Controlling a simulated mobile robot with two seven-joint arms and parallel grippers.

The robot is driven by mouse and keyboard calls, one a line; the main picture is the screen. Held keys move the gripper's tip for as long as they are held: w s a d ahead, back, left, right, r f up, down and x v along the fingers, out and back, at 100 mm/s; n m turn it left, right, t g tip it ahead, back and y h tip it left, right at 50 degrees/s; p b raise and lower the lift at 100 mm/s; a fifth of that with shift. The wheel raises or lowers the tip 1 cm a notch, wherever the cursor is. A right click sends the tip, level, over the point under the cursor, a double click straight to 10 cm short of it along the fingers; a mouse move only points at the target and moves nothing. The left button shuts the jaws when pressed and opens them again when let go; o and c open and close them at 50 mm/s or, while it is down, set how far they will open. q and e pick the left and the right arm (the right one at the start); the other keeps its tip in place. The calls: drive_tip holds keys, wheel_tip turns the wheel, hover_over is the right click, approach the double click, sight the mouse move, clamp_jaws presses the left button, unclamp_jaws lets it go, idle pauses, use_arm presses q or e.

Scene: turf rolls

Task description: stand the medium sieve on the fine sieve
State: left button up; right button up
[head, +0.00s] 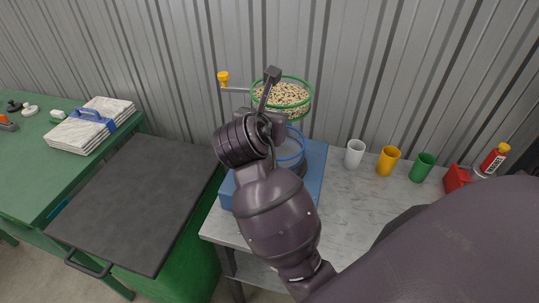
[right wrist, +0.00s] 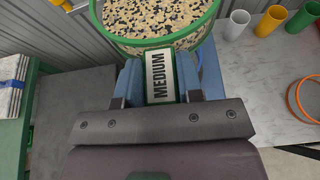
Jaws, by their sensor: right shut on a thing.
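The medium sieve (head: 297,114) has a green rim and holds mixed grains. It is raised, about level, above a blue-ringed sieve, with a visible gap. Its label plate (right wrist: 160,77) reads MEDIUM in the right wrist view. My right gripper (head: 268,112) is shut on this plate, with one finger on each side. The blue-ringed sieve (head: 291,160), probably the fine sieve, stands on a blue base (head: 314,165); my arm hides part of it and no label shows. My left gripper is not in view.
White (head: 355,153), yellow (head: 388,160) and green (head: 422,167) cups stand on the marble-topped table right of the base, near a red box (head: 457,178). An orange ring (right wrist: 302,99) lies there too. A corrugated wall (head: 170,60) is close behind. A dark-topped cart (head: 140,200) stands left.

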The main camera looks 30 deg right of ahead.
wheel_tip(320, 180, down, 12)
drive_tip(key=shift+r, duration=0.25)
drive_tip(key=shift+f, duration=0.1)
idle(0.4)
drive_tip(key=o, duration=1)
